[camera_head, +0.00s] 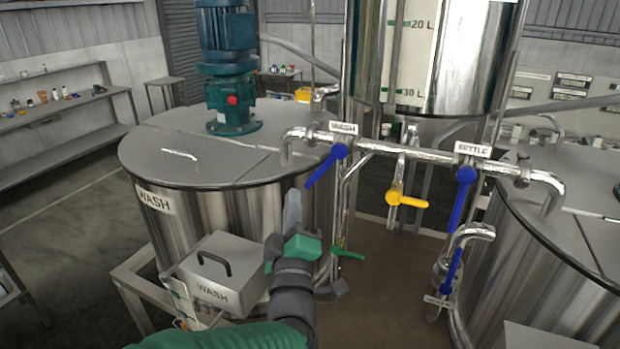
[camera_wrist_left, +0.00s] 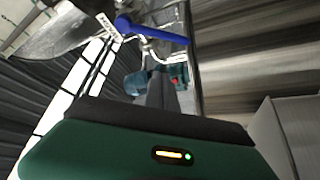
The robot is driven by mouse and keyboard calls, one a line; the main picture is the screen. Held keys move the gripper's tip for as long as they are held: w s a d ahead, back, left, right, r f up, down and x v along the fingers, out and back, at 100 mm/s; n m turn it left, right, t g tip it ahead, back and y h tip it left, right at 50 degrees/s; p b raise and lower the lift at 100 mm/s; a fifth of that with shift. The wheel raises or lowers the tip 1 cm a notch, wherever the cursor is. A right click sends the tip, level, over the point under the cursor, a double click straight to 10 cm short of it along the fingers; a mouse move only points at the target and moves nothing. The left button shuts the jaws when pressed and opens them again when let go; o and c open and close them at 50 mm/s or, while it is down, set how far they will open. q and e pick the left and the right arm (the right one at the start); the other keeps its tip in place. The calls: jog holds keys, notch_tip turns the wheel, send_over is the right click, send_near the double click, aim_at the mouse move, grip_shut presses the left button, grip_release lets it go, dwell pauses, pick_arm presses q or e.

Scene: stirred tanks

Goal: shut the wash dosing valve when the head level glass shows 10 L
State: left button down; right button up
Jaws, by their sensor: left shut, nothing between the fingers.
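The wash dosing valve has a blue lever (camera_head: 326,166) under a WASH label on the steel pipe. The lever slants down and left from its pivot, across the pipe line. It also shows in the left wrist view (camera_wrist_left: 155,32). The head vessel's level glass (camera_head: 390,60) shows 20 L and 30 L marks; its upper part is cut off and I cannot read a liquid level. My left gripper (camera_head: 292,203) is shut and empty, pointing up just below and left of the lever's tip, apparently apart from it. My right gripper is not in view.
A lidded WASH tank (camera_head: 165,150) with a teal motor (camera_head: 228,60) stands behind my left gripper. A WASH box (camera_head: 225,265) stands beside my left wrist.

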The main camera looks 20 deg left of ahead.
aim_at(316, 180)
pick_arm(q)
jog(key=r+p+x, duration=0.1)
jog(key=p+x, duration=0.4)
jog(key=x, duration=0.4)
jog(key=d+f+p, duration=0.1)
jog(key=w+d+f+p, duration=0.1)
jog(key=d+f, duration=0.1)
jog(key=shift+d, duration=0.1)
jog(key=shift+f+n+b, duration=0.4)
jog(key=shift+b, duration=0.2)
jog(key=d+n+g+b, duration=0.1)
jog(key=f+n+b, duration=0.1)
jog(key=b, duration=0.1)
jog(key=shift+d+n+g, duration=0.35)
jog(key=shift+n+g, duration=0.05)
jog(key=shift+d+f+n+g+b, duration=0.2)
jog(key=shift+d+n+g+b, duration=1)
jog(key=shift+n, duration=0.7)
jog(key=shift+d, duration=0.25)
